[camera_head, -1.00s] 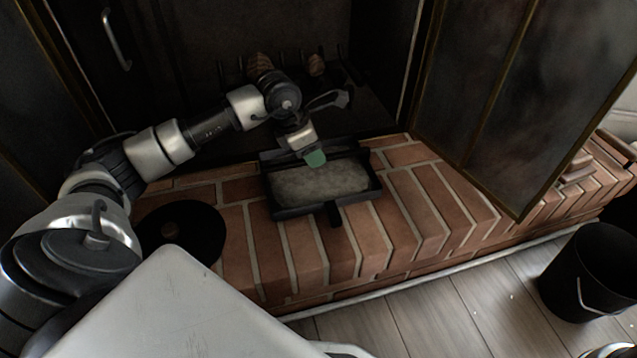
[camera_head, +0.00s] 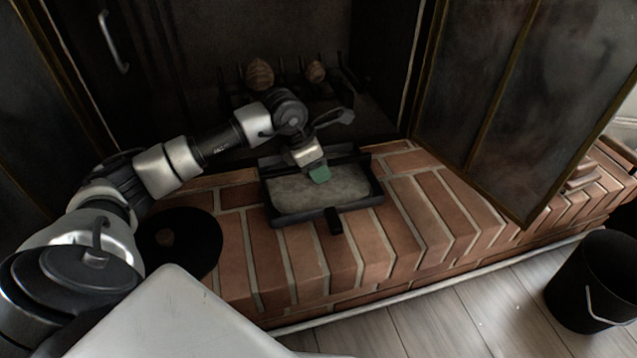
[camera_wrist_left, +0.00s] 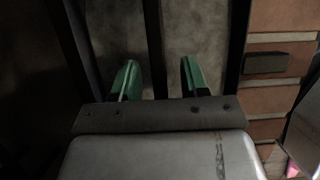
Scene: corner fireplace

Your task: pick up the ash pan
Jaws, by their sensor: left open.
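The ash pan (camera_head: 300,216) is a black rectangular tray holding grey ash. It lies on the brick hearth, with a short dark handle (camera_head: 334,221) on its front side. My left gripper (camera_head: 320,174) reaches in from the left, and its green fingertips overlap the pan's ash in the head view. In the left wrist view my left gripper (camera_wrist_left: 160,78) is open and empty, and a dark pan wall (camera_wrist_left: 154,45) shows between its two fingers. The handle (camera_wrist_left: 265,62) is right of them there. I cannot tell the fingertips' height above the pan.
The dark firebox with a grate (camera_head: 290,90) and logs is behind the pan. An open glass door (camera_head: 480,130) stands at right. A black bucket (camera_head: 590,285) stands on the floor. Bare bricks lie right of the pan.

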